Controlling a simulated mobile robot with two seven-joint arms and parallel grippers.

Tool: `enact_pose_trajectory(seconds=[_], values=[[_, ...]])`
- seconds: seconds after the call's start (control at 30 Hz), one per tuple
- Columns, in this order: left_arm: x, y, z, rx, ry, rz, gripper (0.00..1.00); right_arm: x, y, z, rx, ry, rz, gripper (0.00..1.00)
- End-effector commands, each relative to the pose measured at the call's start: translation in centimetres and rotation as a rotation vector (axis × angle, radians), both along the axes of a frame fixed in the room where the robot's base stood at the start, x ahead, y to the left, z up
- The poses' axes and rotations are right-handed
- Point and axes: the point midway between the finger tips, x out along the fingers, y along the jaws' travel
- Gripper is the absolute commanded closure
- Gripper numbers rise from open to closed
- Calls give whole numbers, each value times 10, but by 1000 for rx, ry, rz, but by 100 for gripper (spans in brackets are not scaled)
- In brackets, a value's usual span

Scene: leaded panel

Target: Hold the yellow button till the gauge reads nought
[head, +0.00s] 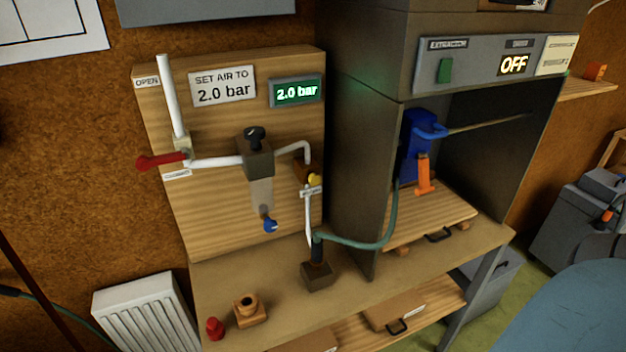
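The yellow button (314,180) is small and sits on the air line at the lower right of the wooden board (220,220), just above a small white label. The gauge (297,91) is a lit green display at the board's upper right and reads 2.0 bar. Neither of my grippers is in view, and nothing touches the button.
The red lever (160,160) sticks out left. A sign (223,86) reads "SET AIR TO 2.0 bar". A green hose (365,243) runs into the dark cabinet (362,150) beside a blue and orange tool (418,150). A red piece (215,328) stands at the bench's front left.

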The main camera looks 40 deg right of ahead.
Motion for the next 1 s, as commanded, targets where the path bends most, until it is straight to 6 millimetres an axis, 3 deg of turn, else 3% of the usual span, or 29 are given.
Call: enact_pose_trajectory(seconds=[0.03, 0.1, 1.0], values=[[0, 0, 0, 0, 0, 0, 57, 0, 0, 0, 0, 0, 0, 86], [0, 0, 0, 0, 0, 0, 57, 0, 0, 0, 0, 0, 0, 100], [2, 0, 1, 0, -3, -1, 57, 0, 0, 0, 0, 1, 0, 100]])
